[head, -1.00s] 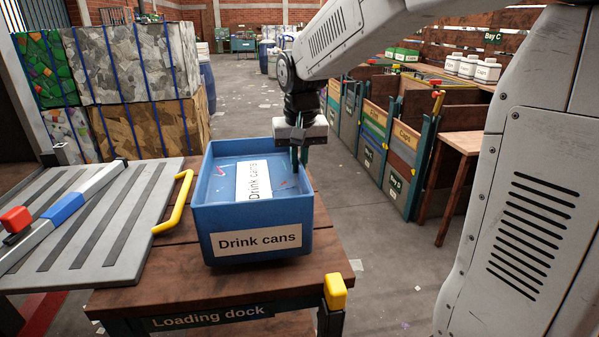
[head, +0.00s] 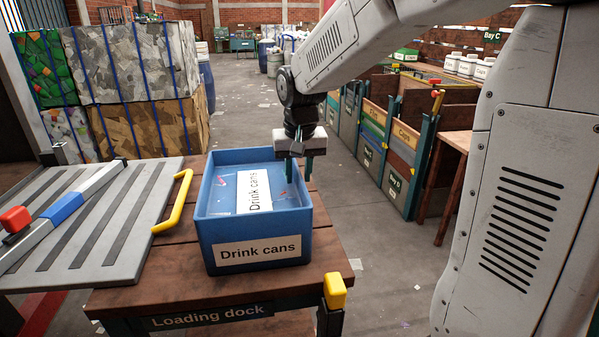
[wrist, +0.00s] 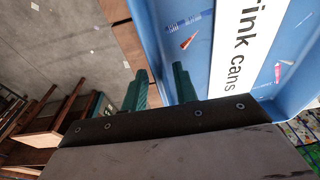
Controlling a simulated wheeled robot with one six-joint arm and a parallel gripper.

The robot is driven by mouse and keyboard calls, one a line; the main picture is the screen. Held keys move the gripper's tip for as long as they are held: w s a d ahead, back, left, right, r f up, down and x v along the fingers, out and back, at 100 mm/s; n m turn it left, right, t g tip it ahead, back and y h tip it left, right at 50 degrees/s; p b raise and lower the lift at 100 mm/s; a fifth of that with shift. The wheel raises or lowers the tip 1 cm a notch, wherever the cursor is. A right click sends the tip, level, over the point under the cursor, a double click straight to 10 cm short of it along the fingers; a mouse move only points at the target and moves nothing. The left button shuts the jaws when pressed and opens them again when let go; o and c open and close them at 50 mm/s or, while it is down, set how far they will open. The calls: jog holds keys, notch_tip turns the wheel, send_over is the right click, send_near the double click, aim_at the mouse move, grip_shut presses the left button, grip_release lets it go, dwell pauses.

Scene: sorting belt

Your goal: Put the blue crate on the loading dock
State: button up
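The blue crate (head: 217,235), labelled "Drink cans", sits upright on the wooden top of the loading dock (head: 172,288), near its front edge. Its inside shows a second label and small scraps; it also shows in the wrist view (wrist: 268,104). My gripper (head: 299,178) is at the crate's right wall, toward the back corner. Its fingers are spread, one on the inner side and one on the outer side of the wall. In the wrist view the two green fingers (wrist: 160,88) stand apart with a gap between them. Whether either touches the wall is hard to tell.
A grey slatted platform (head: 95,240) with a yellow handle (head: 174,200) adjoins the dock on the left. A yellow corner post (head: 335,290) marks the dock's front right. Sorting bays (head: 400,150) stand at the right. The floor between is mostly clear.

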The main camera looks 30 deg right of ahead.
notch_tip(320, 180, up, 12)
jog(key=s, duration=0.2)
jog(key=s+a+f+n, duration=0.1)
jog(key=s+f, duration=0.2)
jog(key=s, duration=0.5)
jog(key=s+a+f+n, duration=0.1)
jog(key=s+f, duration=0.2)
jog(key=s, duration=0.6)
jog(key=s+a+f+n, duration=0.1)
jog(key=s+a+f, duration=0.1)
jog(key=s, duration=0.7)
jog(key=shift+f+n+g, duration=0.3)
jog(key=shift+f, duration=0.25)
